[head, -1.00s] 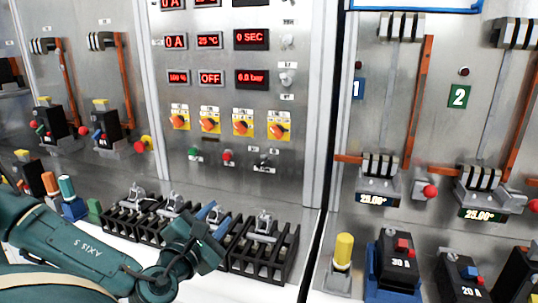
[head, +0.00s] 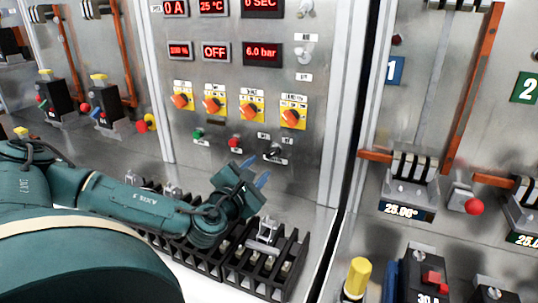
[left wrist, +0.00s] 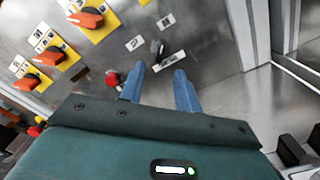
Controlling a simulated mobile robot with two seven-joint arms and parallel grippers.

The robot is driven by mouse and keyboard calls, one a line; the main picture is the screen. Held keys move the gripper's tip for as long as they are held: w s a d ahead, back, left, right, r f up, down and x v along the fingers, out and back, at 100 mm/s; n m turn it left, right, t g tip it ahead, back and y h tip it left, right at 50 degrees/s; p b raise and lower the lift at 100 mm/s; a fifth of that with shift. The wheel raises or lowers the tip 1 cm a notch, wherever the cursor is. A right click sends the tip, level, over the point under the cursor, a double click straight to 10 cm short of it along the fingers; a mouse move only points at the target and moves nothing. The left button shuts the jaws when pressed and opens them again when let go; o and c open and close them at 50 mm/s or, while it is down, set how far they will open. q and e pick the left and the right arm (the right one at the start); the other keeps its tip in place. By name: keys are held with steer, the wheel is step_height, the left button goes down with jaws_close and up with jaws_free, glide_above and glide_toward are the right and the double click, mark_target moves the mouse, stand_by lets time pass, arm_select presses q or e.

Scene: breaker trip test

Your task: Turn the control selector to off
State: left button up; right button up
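The control panel (head: 215,125) carries a row of orange rotary selectors on yellow plates, the rightmost one (head: 291,115) among them. Below them sits a small black-handled selector switch (head: 274,151), which also shows in the left wrist view (left wrist: 158,47). The small labels are too blurred for me to tell which is the control selector. My left gripper (head: 256,171) has blue fingers and is just below and in front of the black switch. In the left wrist view its fingers (left wrist: 159,74) are apart, with nothing between them, pointing toward that switch. My right gripper is not in view.
A green button (head: 198,134) and a red button (head: 234,142) lie left of the black switch. A black terminal rack (head: 262,262) stands on the ledge below my left gripper. A vertical metal post (head: 335,120) borders the panel on the right.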

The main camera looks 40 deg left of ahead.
mark_target(271, 155)
arm_select(q)
steer(key=x, duration=0.7)
steer(key=shift+p, duration=0.4)
steer(key=shift+c, duration=0.5)
jaws_close()
